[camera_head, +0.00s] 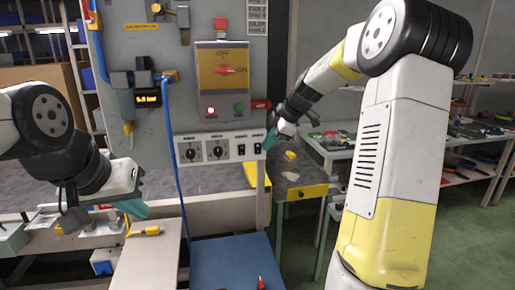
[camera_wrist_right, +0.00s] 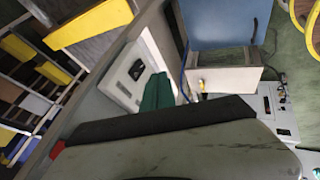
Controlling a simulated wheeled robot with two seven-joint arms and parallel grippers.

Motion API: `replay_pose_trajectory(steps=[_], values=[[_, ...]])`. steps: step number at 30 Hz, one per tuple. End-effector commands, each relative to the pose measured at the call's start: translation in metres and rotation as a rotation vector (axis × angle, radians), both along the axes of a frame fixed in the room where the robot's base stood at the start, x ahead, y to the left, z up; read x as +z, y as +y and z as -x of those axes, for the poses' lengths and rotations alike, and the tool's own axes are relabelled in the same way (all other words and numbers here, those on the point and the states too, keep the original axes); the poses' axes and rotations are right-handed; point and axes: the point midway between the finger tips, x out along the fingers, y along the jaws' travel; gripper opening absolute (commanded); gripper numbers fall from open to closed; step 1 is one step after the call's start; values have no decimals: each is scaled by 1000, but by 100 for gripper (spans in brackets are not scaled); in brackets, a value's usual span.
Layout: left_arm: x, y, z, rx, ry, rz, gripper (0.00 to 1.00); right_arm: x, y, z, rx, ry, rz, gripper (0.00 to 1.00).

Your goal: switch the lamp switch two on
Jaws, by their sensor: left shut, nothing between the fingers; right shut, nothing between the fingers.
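A white control panel (camera_head: 220,148) carries two round knobs and two small black rocker switches, a left one (camera_head: 241,149) and a right one (camera_head: 257,148). Their labels are too small to read, so I cannot tell which is lamp switch two, nor their on or off state. My right gripper (camera_head: 269,139) is shut and empty, its teal fingertip at the panel's right end, close to the right rocker. In the right wrist view the teal finger (camera_wrist_right: 157,91) is beside a black rocker (camera_wrist_right: 137,70); contact is unclear. My left gripper (camera_head: 132,208) is shut and empty, far left of the panel.
Above the panel is a yellow and grey box (camera_head: 222,70) with a red handle and buttons. A grey-topped table with a yellow front (camera_head: 307,192) stands right. A blue surface (camera_head: 235,262) lies below.

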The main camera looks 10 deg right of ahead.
Motion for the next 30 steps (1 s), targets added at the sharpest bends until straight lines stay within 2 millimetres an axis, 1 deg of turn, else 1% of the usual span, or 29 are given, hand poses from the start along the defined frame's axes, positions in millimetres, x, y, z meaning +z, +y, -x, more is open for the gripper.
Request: replay_pose_trajectory(steps=[1, 6, 12, 17, 26, 28, 30], values=[[0, 0, 0, -1, -1, 0, 0, 7, -5, 3, -5, -3, 2, 0], [0, 0, 0, -1, -1, 0, 0, 29, -15, 14, -4, -5, 3, 0], [0, 0, 0, -1, -1, 0, 0, 52, -25, 26, -2, -3, 2, 0], [0, 0, 0, -1, -2, 0, 0, 58, -28, 30, -2, -1, 0, 0], [0, 0, 0, -1, -2, 0, 0, 58, -28, 31, -2, 0, 0, 0], [0, 0, 0, -1, -2, 0, 0, 57, -30, 34, -2, 1, 2, 0], [0, 0, 0, -1, -2, 0, 0, 55, -34, 42, -1, 1, 6, 0]])
